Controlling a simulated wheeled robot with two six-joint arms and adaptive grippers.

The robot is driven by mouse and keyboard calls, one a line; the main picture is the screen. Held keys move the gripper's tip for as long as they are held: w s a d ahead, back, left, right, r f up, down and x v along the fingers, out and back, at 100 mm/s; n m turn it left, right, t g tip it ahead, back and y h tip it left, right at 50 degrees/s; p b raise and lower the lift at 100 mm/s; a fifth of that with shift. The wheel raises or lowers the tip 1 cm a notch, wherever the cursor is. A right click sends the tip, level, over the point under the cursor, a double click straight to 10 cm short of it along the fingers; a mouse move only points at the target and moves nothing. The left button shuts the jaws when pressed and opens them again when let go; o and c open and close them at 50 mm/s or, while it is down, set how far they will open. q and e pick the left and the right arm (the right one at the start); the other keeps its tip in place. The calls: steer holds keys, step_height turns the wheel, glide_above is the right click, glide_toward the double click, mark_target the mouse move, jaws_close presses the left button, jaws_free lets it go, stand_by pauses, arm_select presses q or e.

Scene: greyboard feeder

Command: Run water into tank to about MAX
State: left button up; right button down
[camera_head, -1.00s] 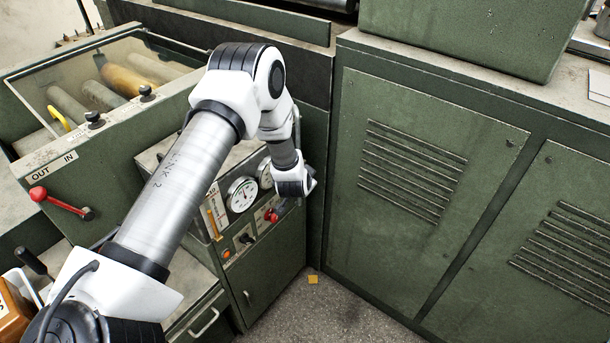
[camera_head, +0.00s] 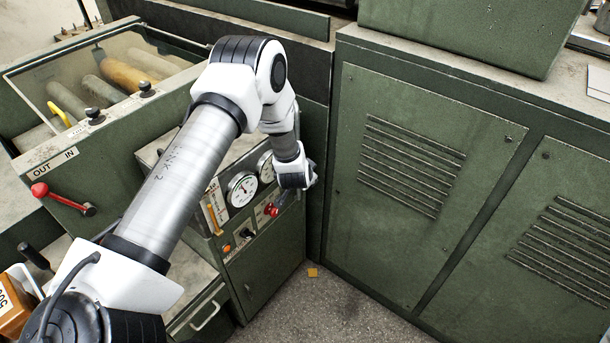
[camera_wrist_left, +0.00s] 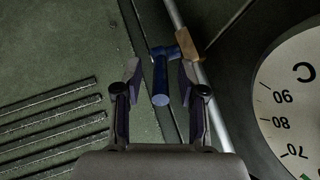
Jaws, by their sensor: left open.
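A blue valve handle (camera_wrist_left: 160,83) on a pipe with a brass fitting (camera_wrist_left: 187,44) shows in the left wrist view. My left gripper (camera_wrist_left: 152,75) is open, with the blue handle between its fingers in the picture; contact cannot be told. In the head view my left wrist (camera_head: 294,172) is at the right end of the green control panel, and its fingers and the blue handle are hidden. The panel carries a narrow upright level gauge (camera_head: 213,208) with an orange-yellow part; its marks are too small to read. My right gripper is not in view.
Two round dials stand on the panel; the nearer dial (camera_head: 242,189) is left of my wrist. A red knob (camera_head: 271,210) and an orange button (camera_head: 227,248) are below. Green cabinets (camera_head: 420,180) close off the right side. A red lever (camera_head: 60,200) is at left.

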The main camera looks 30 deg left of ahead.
arm_select(q)
steer(key=v, duration=1.1)
steer(key=shift+s+d+r, duration=0.15)
steer(key=shift+s+r, duration=0.05)
steer(key=shift+r, duration=0.1)
